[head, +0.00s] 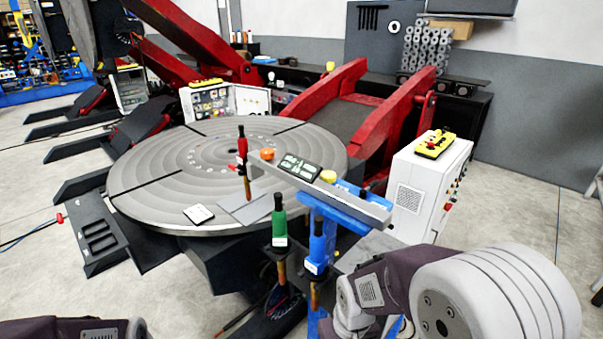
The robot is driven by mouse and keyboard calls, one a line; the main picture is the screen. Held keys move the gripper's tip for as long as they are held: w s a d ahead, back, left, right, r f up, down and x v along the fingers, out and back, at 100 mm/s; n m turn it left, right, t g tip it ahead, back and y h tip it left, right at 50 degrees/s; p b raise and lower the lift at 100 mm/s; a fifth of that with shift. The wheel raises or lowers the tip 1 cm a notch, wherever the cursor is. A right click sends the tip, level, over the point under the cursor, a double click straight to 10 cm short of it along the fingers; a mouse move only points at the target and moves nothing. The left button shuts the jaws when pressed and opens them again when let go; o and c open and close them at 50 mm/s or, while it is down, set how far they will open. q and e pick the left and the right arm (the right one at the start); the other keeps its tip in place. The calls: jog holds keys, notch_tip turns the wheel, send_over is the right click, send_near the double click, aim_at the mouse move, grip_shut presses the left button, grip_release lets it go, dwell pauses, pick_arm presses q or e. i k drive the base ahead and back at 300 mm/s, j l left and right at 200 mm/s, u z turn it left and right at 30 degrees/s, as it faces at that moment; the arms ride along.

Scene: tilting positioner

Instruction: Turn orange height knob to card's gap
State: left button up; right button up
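The orange height knob (267,154) sits on the left end of a grey bar (375,208), beside a dark display panel (299,167) whose figures are too small to read. A small white card (199,214) lies on the front part of the round grey table; its text is not readable. Part of my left arm shows at the bottom left edge, and my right arm fills the bottom right. Neither gripper's fingers can be seen, and both arms are well away from the knob.
A yellow knob (328,176) is further right on the bar. Red (242,146), green (279,222) and blue (317,244) handled torches stand upright near the bar's front. The round positioner table (150,180) lies behind. A white control cabinet (428,190) stands to the right.

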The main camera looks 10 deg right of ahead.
aim_at(266, 153)
jog(key=k+j, duration=0.1)
jog(key=k, duration=0.2)
jog(key=i+j+u, duration=0.25)
jog(key=i, duration=0.4)
jog(key=i+u, duration=0.3)
jog(key=i, duration=0.4)
